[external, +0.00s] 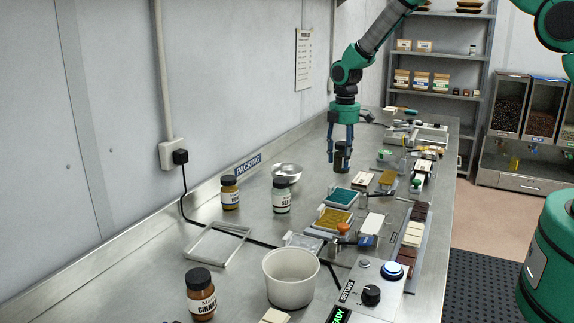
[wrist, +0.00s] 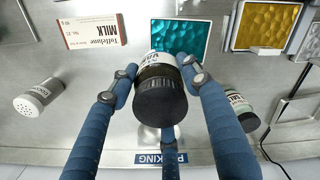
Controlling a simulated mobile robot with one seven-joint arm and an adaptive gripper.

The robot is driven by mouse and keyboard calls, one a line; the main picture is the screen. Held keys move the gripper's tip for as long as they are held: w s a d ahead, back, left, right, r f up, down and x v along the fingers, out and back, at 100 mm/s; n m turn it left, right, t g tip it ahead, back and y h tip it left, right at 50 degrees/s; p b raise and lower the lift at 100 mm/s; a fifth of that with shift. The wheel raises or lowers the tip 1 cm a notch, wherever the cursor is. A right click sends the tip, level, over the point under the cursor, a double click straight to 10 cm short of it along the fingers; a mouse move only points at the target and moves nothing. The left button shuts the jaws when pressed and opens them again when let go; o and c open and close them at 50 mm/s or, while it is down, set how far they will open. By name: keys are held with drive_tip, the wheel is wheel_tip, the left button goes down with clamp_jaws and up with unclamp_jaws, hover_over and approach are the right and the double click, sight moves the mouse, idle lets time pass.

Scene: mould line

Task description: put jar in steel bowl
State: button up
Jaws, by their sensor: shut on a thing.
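My gripper (external: 340,163) is shut on a dark jar (external: 343,155) and holds it over the steel bench. In the wrist view, my gripper's fingers (wrist: 160,75) close around the jar (wrist: 162,103), whose black lid faces the camera. Part of a pale label shows at its far end. The steel bowl (external: 287,173) stands near the wall, to the left of my gripper in the external view, apart from the jar. In the wrist view the bowl is mostly hidden behind the jar and fingers.
A teal mould (external: 338,197), a yellow mould (external: 334,220) and a white tub (external: 291,279) are on the bench.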

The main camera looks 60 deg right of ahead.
sight(335, 152)
drive_tip(key=n, duration=0.1)
drive_tip(key=w+a+r+n, duration=0.1)
drive_tip(key=w+a+n, duration=0.1)
drive_tip(key=n, duration=0.1)
drive_tip(key=shift+r+p, duration=0.35)
drive_tip(key=shift+p, duration=0.05)
drive_tip(key=shift+w+a+r+n+p, duration=0.1)
drive_tip(key=shift+w+a+r+n, duration=0.15)
drive_tip(key=shift+n, duration=0.45)
drive_tip(key=shift+w+a+r+n+p, duration=0.15)
drive_tip(key=shift+w+a+n, duration=0.15)
drive_tip(key=shift+n, duration=0.4)
drive_tip(key=shift+w+a+r+n+p, duration=0.1)
drive_tip(key=shift+w+a+r+n, duration=0.15)
drive_tip(key=shift+n, duration=0.45)
drive_tip(key=w+d+p, duration=0.1)
drive_tip(key=w+d, duration=0.1)
drive_tip(key=w, duration=0.5)
drive_tip(key=w+d+f+p, duration=0.1)
drive_tip(key=w+d, duration=0.1)
drive_tip(key=w, duration=0.6)
drive_tip(key=shift+d+f, duration=0.25)
drive_tip(key=shift+d, duration=0.1)
drive_tip(key=shift+w, duration=0.1)
wheel_tip(335, 152, down, 4)
drive_tip(key=shift+r+p, duration=0.2)
drive_tip(key=shift+p, duration=0.25)
drive_tip(key=shift+f+b, duration=0.5)
drive_tip(key=shift+f, duration=0.1)
